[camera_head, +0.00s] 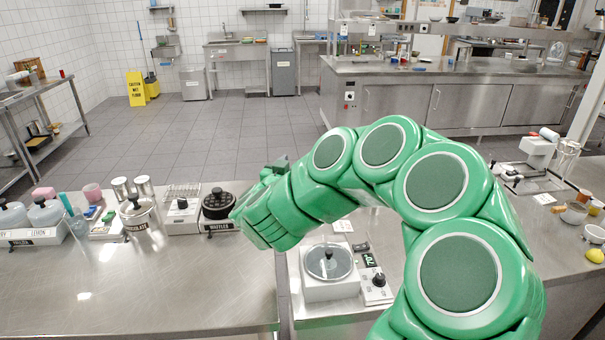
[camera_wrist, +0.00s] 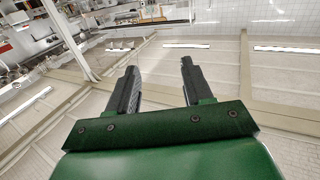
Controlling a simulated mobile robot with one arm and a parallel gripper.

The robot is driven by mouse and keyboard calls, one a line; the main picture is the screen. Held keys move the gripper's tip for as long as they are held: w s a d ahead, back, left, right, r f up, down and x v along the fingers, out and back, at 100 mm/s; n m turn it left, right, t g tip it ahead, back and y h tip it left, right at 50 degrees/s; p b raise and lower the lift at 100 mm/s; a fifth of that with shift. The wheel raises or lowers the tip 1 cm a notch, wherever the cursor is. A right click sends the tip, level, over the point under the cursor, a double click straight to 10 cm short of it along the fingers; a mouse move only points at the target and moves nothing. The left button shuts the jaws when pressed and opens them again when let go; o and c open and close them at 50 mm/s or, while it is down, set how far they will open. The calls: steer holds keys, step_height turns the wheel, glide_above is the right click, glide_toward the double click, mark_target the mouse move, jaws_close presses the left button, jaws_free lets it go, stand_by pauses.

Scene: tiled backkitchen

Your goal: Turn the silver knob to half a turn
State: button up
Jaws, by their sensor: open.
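I cannot read which way the knob points.
A steel counter (camera_head: 150,280) runs along the front, clear at lower left. A waffle iron (camera_head: 218,204), a lidded pot (camera_head: 139,215) and bottles (camera_head: 46,213) stand along its back. A white stand device (camera_head: 535,160) and a lemon (camera_head: 595,255) are at right.

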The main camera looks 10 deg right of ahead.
step_height(320, 180, down, 7)
steer(key=shift+x, duration=4)
steer(key=shift+s, duration=0.1)
steer(key=c, duration=0.9)
steer(key=shift+a+m+g+h, duration=0.1)
steer(key=shift+m+g+h, duration=0.25)
steer(key=shift+h, duration=0.25)
steer(key=shift+a+f+m+g+h, duration=0.1)
steer(key=shift+m+g+h, duration=0.45)
steer(key=shift+m+h, duration=0.3)
steer(key=shift+m+g+h, duration=1.3)
steer(key=shift+g+h, duration=0.2)
steer(key=shift+h, duration=0.15)
steer(key=shift+m+g+h, duration=0.5)
steer(key=shift+g, duration=0.2)
